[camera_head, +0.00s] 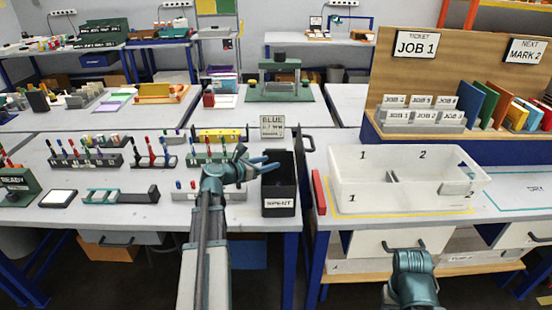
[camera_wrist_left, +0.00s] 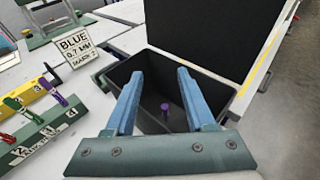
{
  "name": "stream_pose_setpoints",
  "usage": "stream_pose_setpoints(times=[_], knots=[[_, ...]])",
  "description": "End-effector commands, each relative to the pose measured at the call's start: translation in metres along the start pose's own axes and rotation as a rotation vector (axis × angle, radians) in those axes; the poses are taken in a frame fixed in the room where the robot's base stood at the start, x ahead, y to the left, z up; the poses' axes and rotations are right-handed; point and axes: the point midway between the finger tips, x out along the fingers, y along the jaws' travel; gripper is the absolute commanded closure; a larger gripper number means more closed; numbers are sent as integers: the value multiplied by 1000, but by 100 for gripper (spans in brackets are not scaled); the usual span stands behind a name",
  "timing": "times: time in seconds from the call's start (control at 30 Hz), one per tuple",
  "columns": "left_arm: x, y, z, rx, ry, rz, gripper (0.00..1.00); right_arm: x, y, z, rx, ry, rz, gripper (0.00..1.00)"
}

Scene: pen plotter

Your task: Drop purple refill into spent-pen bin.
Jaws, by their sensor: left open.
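The black spent-pen bin (camera_head: 279,205) stands at the right end of the left front table, with a label on its front. My left gripper (camera_head: 265,164) is open at the bin's mouth. In the left wrist view, the open fingers (camera_wrist_left: 158,88) reach over the bin (camera_wrist_left: 215,82) with a gap between them. The purple refill (camera_wrist_left: 165,107) shows between and beyond the fingers, inside the bin's outline and apart from both fingers. I cannot tell whether it rests on the bin floor. In the head view the bin's inside is hidden.
A sign reading BLUE (camera_head: 272,127) stands behind the bin. Pen racks (camera_head: 208,157) are to its left, and a small block with pens (camera_head: 180,196) is by my left arm. A white two-part tray (camera_head: 345,196) sits on the right table, beyond a red bar (camera_head: 319,191).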

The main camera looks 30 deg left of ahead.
Motion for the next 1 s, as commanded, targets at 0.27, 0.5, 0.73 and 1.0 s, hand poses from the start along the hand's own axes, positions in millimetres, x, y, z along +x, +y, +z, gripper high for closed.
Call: stream_pose_setpoints(times=[0.27, 0.5, 0.73, 1.0], knots=[[-58, -1, 2, -2, -1, 3, 45, -17, 2, 1, 0, 0, 0, 51], [-79, 0, 1, 0, 0, 0, 45, -22, 2, 1, 0, 0, 0, 51], [-82, 0, 0, 0, -1, 0, 45, -22, 2, 1, 0, 0, 0, 51], [-82, 0, 0, 0, -1, 0, 45, -22, 2, 1, 0, 0, 0, 51]])
